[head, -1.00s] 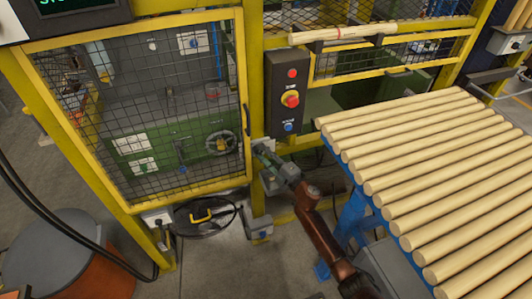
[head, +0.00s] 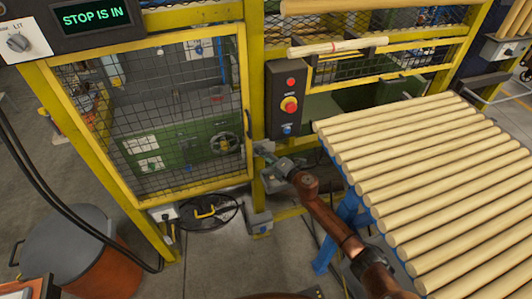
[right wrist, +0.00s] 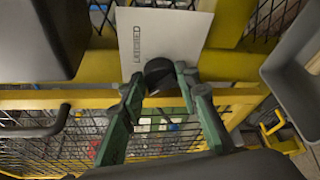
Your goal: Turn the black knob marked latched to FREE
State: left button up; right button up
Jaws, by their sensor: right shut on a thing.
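The black knob (right wrist: 158,69) shows in the right wrist view, on a pale plate (right wrist: 176,32) lettered LATCHED. The plate is fixed at the yellow frame beside the mesh gate. My right gripper (right wrist: 161,78) has its green fingers on either side of the knob and is shut on it. In the head view my right gripper (head: 266,156) is at the yellow post, just right of the gate's lower right part, and the knob is hidden there. My left gripper is not in view.
The yellow mesh gate (head: 150,190) stands left of the post. A dark button box (head: 287,100) with a red stop button hangs above my gripper. A rack of wooden rods (head: 430,170) lies close on the right. A display (head: 93,17) reads STOP IS IN.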

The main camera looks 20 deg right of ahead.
dwell(0.3)
jog(key=o, duration=0.9)
jog(key=shift+s, duration=0.1)
